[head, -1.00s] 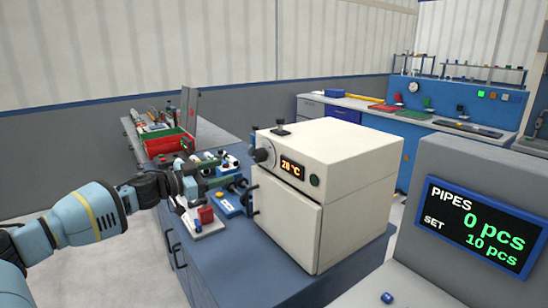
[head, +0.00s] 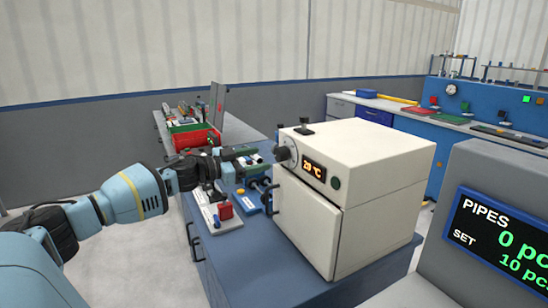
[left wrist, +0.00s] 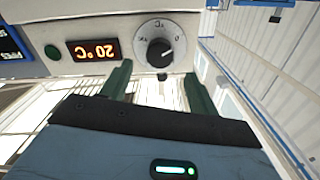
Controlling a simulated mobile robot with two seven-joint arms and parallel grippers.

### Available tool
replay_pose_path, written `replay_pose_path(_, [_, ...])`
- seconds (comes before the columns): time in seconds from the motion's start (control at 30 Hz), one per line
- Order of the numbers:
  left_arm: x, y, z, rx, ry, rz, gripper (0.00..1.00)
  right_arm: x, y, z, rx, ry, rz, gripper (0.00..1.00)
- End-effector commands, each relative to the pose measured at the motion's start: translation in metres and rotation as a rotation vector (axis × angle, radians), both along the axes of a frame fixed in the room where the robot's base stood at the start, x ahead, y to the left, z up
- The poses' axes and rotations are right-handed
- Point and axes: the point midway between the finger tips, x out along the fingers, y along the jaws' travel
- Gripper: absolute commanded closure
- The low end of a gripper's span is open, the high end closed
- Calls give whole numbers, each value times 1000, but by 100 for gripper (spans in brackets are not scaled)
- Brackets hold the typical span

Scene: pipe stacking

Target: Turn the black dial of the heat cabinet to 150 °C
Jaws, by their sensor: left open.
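The heat cabinet (head: 350,175) is a cream box on a blue bench. Its black dial (head: 283,154) sits at the upper left of its front, beside a display (head: 314,168) reading 20 °C. In the left wrist view the dial (left wrist: 160,52) shows on a pale round scale, upside down, just beyond my fingertips. My left gripper (head: 262,160) is in front of the dial, and its fingers are partly hard to make out in the head view. In the left wrist view the left gripper (left wrist: 155,82) is open with nothing between its green fingers. My right gripper is not seen.
A green button (head: 336,183) is right of the display, and a door handle (head: 277,198) is below the dial. A grey console (head: 490,170) with a PIPES screen stands at the right.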

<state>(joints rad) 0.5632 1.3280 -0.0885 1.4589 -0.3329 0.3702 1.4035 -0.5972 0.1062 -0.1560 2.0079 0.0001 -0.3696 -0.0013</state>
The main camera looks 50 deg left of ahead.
Motion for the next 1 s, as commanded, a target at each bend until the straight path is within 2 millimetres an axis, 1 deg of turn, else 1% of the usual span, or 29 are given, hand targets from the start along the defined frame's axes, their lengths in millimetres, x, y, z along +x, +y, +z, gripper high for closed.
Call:
replay_pose_path(0.17, [9,-3,2,1,-4,0,40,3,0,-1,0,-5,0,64])
replay_pose_path(0.3, [17,-4,2,-3,-5,3,40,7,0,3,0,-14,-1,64])
replay_pose_path(0.8, [51,-15,2,-2,-4,0,40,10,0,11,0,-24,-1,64])
replay_pose_path(1.0, [57,-17,1,1,-1,0,40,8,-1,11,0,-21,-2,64])
